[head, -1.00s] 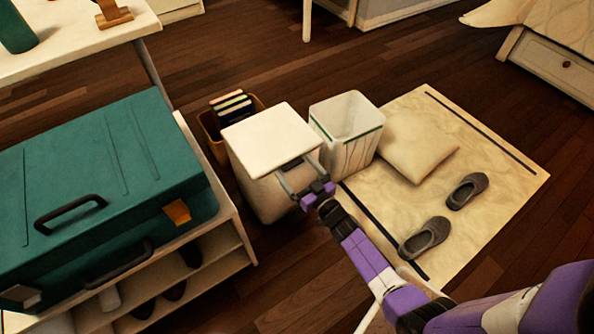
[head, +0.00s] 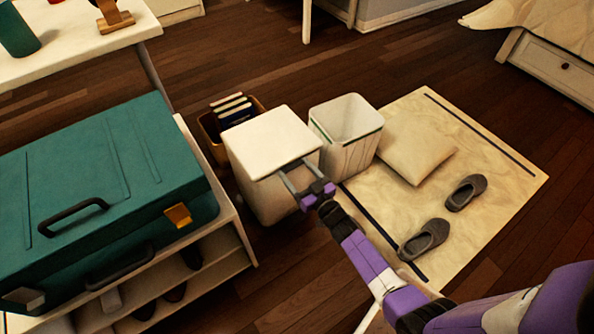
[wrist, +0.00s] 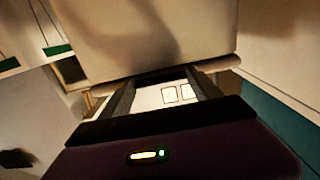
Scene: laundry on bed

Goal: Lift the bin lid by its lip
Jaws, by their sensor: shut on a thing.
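The bin lid (head: 268,140) is a pale square slab on top of a cream bin (head: 272,195), and it looks nearly level. My gripper (head: 293,168) is at the lid's front right edge, with its two fingers spaced along the lip and shut on it. In the wrist view the lid (wrist: 160,40) fills the top, and its edge crosses the tips of my fingers (wrist: 165,88). The exact contact at the lip is in shadow.
An open white bin (head: 345,135) stands close on the right, and a box of books (head: 235,112) behind left. A teal suitcase (head: 90,190) lies on a shelf at left. A cushion (head: 415,145) and two slippers (head: 423,240) lie on the rug.

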